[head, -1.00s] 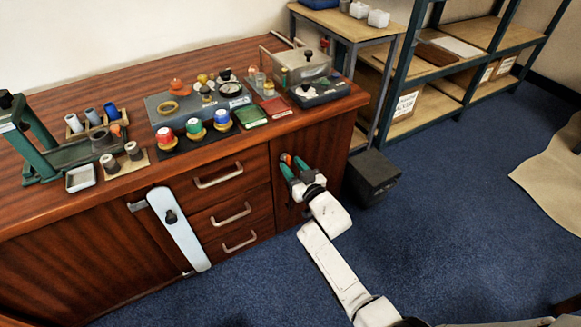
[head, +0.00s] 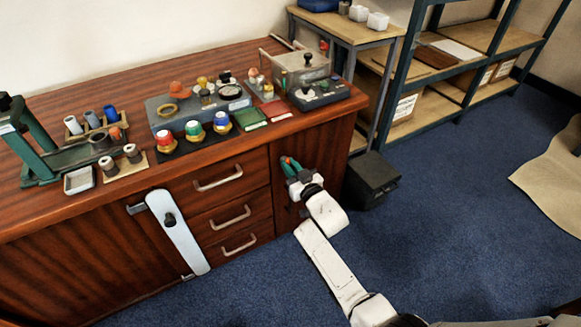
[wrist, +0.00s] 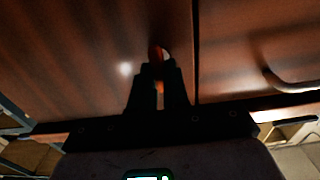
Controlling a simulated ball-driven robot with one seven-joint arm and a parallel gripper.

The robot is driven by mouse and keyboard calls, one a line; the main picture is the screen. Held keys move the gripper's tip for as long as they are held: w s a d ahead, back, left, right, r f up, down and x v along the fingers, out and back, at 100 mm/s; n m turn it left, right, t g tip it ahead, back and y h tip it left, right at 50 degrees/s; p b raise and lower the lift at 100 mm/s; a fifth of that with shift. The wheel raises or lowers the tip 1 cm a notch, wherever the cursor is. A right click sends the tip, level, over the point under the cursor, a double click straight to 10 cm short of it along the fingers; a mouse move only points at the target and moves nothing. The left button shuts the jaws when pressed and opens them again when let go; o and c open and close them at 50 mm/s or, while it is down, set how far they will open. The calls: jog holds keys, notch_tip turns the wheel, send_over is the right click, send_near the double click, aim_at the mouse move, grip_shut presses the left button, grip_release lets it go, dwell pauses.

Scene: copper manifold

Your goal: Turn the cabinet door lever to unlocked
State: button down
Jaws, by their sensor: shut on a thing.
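The cabinet door (head: 335,140) is dark reddish wood at the right end of the cabinet front, and it looks closed. In the wrist view the orange-red lever (wrist: 157,50) stands out near the door's edge seam, between my dark fingers. My gripper (head: 289,163) is at this door in the head view, and its fingers (wrist: 159,75) are shut on the lever. The fingers hide most of the lever, so its exact angle and lock position cannot be told.
Drawers with metal handles (head: 231,216) lie just left of the door. A black bin (head: 371,181) stands on the floor to the right. The cabinet top (head: 60,102) carries jars, tools and instruments. Blue carpet (head: 450,210) is open in front and to the right.

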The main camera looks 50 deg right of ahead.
jog(key=shift+f+n, duration=0.1)
jog(key=shift+n, duration=0.3)
jog(key=n+b, duration=0.2)
jog(key=n, duration=0.3)
jog(key=n+b, duration=0.2)
jog(key=n, duration=0.4)
jog(key=n+b, duration=0.3)
jog(key=n, duration=0.3)
jog(key=shift+a+f, duration=0.2)
jog(key=shift+a, duration=0.05)
dwell(0.5)
jog(key=c, duration=1.1)
grip_release()
jog(key=shift+w, duration=0.1)
jog(key=p+v, duration=0.1)
jog(key=v, duration=1)
jog(key=shift+w, duration=0.1)
